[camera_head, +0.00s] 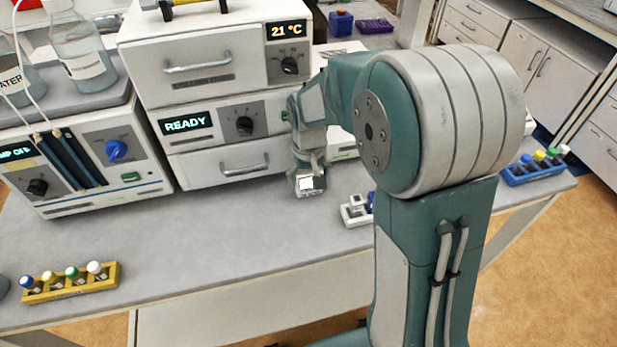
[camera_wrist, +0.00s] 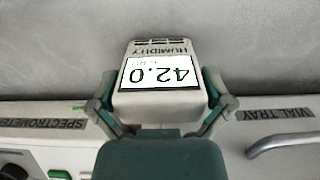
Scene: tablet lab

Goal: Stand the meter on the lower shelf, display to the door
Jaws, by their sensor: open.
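The meter (camera_wrist: 158,106) is a small white-grey box marked HUMIDITY, with a bright display reading 42.0, upside down in the wrist view. My gripper (camera_wrist: 163,100) is open, with one finger on each side of the meter. I cannot tell whether the fingers touch it. In the head view, my gripper (camera_head: 308,176) is low over the bench in front of the instrument stack, with the meter's bright display (camera_head: 306,184) at its end. A unit with a handled front (camera_head: 195,72) and a 21 °C readout tops the stack. No open shelf shows inside it.
A READY instrument (camera_head: 210,125) and a handled drawer (camera_head: 235,165) lie below. A pump unit (camera_head: 105,160) carrying bottles stands left. A yellow vial rack (camera_head: 75,287) is at front left, a small white holder (camera_head: 355,217) right of my gripper.

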